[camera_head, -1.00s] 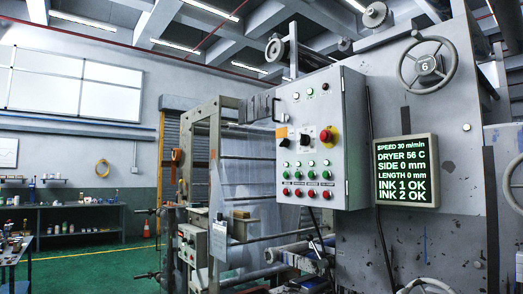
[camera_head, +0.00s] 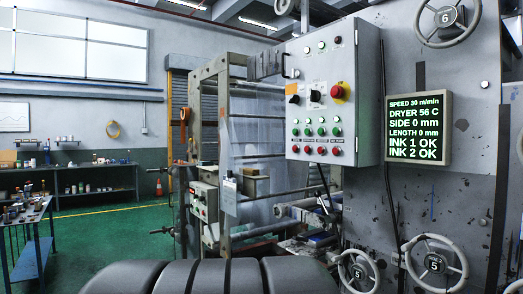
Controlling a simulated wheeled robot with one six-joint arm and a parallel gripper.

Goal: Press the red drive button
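A grey control cabinet (camera_head: 353,125) stands right of centre. Its front has a bottom row of several small red buttons (camera_head: 321,151) under a row of green ones (camera_head: 321,132). Small labels lie between the rows, too small to read, so I cannot tell which red button is the drive one. A larger red mushroom button (camera_head: 337,92) and two dark knobs sit above. My gripper is not in view.
A screen (camera_head: 418,130) right of the cabinet shows speed 30 m/min. Handwheels (camera_head: 433,262) stick out at lower right and upper right. A machine frame with film (camera_head: 258,130) stands left of the cabinet. A blue-legged table (camera_head: 35,255) stands at left. Green floor (camera_head: 110,235) is open between.

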